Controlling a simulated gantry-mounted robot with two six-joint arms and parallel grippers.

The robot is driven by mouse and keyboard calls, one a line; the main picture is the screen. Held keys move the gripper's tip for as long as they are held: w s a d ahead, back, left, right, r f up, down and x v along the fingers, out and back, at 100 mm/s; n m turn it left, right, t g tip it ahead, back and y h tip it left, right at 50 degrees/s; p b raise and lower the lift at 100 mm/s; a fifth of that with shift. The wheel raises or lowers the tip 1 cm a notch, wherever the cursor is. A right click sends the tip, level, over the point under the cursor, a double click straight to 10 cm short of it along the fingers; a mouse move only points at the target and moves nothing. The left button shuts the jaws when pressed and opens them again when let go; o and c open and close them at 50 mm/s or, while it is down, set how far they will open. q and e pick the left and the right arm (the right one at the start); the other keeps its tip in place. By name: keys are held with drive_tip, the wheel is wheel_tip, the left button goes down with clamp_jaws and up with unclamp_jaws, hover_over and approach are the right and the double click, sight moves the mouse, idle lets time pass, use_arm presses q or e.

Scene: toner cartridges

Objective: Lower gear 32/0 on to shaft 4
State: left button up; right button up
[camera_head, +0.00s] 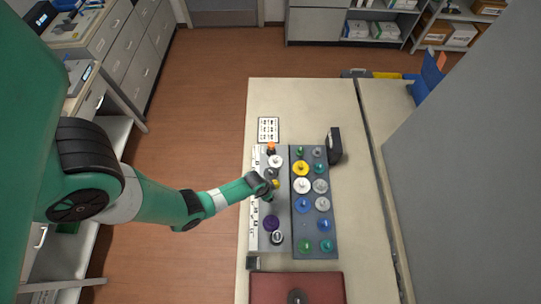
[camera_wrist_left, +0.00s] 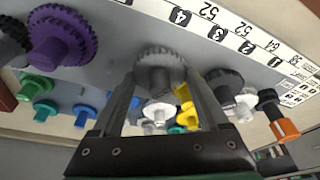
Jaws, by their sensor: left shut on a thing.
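My left gripper (camera_head: 271,193) is over the light strip of the gear board. In the left wrist view its two fingers (camera_wrist_left: 160,88) are closed on the hub of a dark grey toothed gear (camera_wrist_left: 160,62), which I take to be gear 32/0. The gear is beside the printed label 4 (camera_wrist_left: 180,17). Shaft 4 is not visible, with the gear and fingers covering that spot. I cannot tell whether the gear is around the shaft or above it. In the head view the gripper mostly hides the gear.
A purple gear (camera_wrist_left: 62,36) and a black gear (camera_wrist_left: 12,38) stand on one side of the held gear, another dark gear (camera_wrist_left: 224,84) on the other. An orange-based part (camera_wrist_left: 286,128) is farther along. The dark tray (camera_head: 315,252) holds several coloured gears. A black block (camera_head: 334,145) stands beside it.

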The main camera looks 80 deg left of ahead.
use_arm(q)
drive_tip(key=shift+f, duration=0.25)
drive_tip(key=o, duration=1.2)
drive_tip(key=shift+o, duration=0.2)
drive_tip(key=p+v, duration=0.8)
drive_tip(key=v, duration=0.3)
drive_tip(key=shift+r+p, duration=0.35)
drive_tip(key=shift+p, duration=0.05)
